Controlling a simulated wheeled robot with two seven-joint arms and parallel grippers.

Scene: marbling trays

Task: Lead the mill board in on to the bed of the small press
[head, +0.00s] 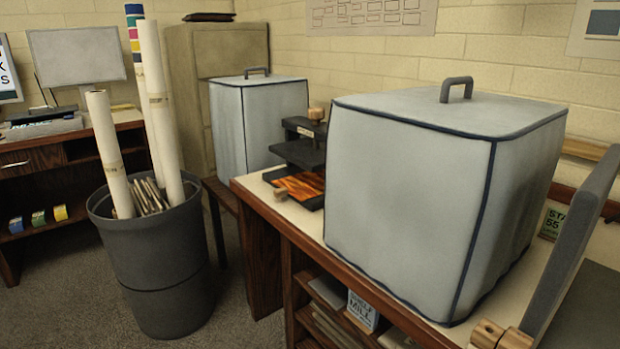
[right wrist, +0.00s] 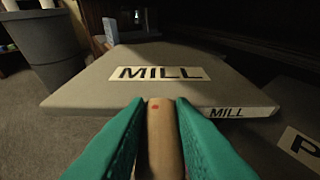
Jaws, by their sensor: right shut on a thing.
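The mill board (right wrist: 85,75) is a thick grey slab with MILL on its top and front edge; it lies flat in the right wrist view. My right gripper (right wrist: 160,120) has green fingers shut on a pale wooden handle (right wrist: 165,145) with a red mark, at the board's near edge. Whether the handle is fixed to the board is hidden. A small black press (head: 303,145) with a wooden knob stands on the bench between two covered boxes in the head view. An orange marbled piece (head: 300,185) lies at its base. My left gripper is in no view.
A large grey covered box (head: 420,190) hides part of the bench and stands right of the press. A grey bin (head: 160,265) with paper rolls stands on the floor at left. A second slab (right wrist: 295,120), lettered P, lies right of the mill board.

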